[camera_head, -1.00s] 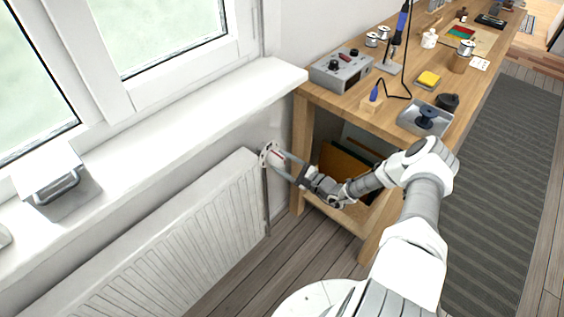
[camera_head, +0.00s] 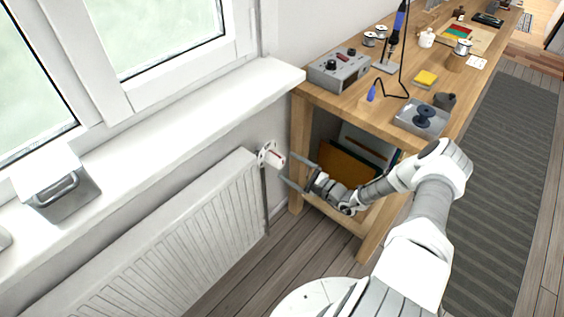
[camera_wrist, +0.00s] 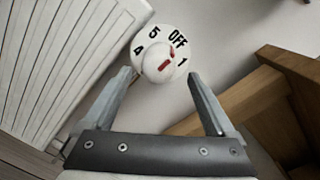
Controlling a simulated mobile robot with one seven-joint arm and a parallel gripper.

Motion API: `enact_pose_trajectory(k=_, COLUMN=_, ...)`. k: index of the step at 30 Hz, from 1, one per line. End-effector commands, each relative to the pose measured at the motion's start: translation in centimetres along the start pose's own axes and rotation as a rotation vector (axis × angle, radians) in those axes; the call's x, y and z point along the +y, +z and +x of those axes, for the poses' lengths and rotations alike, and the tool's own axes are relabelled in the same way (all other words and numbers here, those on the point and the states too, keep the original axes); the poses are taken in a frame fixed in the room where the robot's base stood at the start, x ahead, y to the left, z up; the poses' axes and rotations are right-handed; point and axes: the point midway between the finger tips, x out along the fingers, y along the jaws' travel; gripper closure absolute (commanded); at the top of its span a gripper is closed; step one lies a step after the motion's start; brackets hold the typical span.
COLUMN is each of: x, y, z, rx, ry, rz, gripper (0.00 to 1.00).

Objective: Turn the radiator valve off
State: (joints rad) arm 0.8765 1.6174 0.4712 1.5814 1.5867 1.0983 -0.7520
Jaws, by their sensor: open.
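The radiator valve (camera_head: 271,157) is a white knob with a red mark at the right end of the white radiator (camera_head: 190,235), below the window sill. In the wrist view the valve (camera_wrist: 155,62) faces me, with a dial showing 4, 5, OFF and 1. The red marks on knob and dial lie toward the OFF and 1 side; I cannot tell the exact setting. My gripper (camera_head: 289,170) is open and empty, just right of the valve and apart from it. In the wrist view my gripper (camera_wrist: 166,95) has its fingers spread on either side below the valve.
A wooden workbench (camera_head: 300,150) stands close to the right of the valve, with a control box (camera_head: 340,72) and tools on top. Boards (camera_head: 348,165) stand under it. The sill (camera_head: 190,110) overhangs the radiator. A thin pipe (camera_head: 266,205) runs down from the valve.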

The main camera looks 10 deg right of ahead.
Motion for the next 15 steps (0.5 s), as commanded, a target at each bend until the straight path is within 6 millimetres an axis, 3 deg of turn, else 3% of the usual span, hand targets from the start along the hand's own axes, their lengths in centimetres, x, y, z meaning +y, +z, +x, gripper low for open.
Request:
enact_pose_trajectory(k=9, x=-0.1, y=0.1, z=-8.0, rx=0.002, ry=-0.002, rz=0.001, gripper=0.09)
enact_pose_trajectory(k=15, x=-0.1, y=0.0, z=-11.4, rx=0.0, ry=-0.001, rz=-0.001, gripper=0.09)
